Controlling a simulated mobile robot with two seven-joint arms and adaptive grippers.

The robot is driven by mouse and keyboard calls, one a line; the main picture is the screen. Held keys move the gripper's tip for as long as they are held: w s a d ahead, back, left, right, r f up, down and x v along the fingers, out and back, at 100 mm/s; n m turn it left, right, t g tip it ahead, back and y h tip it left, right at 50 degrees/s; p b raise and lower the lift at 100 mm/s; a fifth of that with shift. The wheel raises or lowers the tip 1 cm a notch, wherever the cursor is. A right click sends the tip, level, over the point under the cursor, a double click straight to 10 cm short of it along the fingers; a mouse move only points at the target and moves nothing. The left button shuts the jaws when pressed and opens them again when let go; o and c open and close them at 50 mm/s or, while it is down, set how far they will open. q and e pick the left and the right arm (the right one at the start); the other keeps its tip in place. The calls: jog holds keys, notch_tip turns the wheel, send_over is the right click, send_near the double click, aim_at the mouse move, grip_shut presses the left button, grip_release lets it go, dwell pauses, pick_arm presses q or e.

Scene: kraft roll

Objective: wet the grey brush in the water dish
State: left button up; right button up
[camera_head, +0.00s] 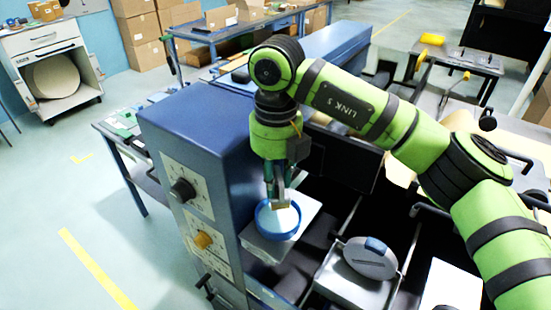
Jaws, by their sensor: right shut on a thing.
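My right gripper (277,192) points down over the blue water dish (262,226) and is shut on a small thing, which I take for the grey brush. Only a small brownish part of the brush (281,205) shows below the fingers, at the far inside of the dish as seen here. I cannot tell whether it touches the water. The dish is round with a pale inside and stands on a light grey ledge. My left gripper is not in view.
A blue machine housing (200,125) with knobs on its front stands close left of the dish. A grey tray (340,280) with a round grey lid-like piece (370,258) lies to the right. A white sheet (452,287) is at the lower right. Open floor lies to the left.

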aim_at(275, 204)
jog(key=shift+s+f+b, duration=0.35)
jog(key=shift+s+f, duration=0.1)
jog(key=shift+f, duration=0.1)
jog(key=f+b, duration=0.1)
jog(key=f, duration=0.2)
jog(key=shift+w+f+b, duration=0.2)
jog(key=shift+f+b, duration=0.1)
jog(key=shift+b, duration=0.05)
jog(key=shift+f, duration=0.5)
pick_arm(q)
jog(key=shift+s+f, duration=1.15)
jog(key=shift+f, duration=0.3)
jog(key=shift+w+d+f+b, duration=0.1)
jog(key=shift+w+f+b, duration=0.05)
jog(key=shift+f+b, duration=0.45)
pick_arm(e)
jog(key=shift+f, duration=0.6)
pick_arm(q)
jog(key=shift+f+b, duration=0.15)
jog(key=shift+b, duration=0.2)
pick_arm(e)
jog(key=shift+f, duration=0.15)
jog(key=shift+r+p, duration=1.9)
jog(key=shift+r, duration=1.75)
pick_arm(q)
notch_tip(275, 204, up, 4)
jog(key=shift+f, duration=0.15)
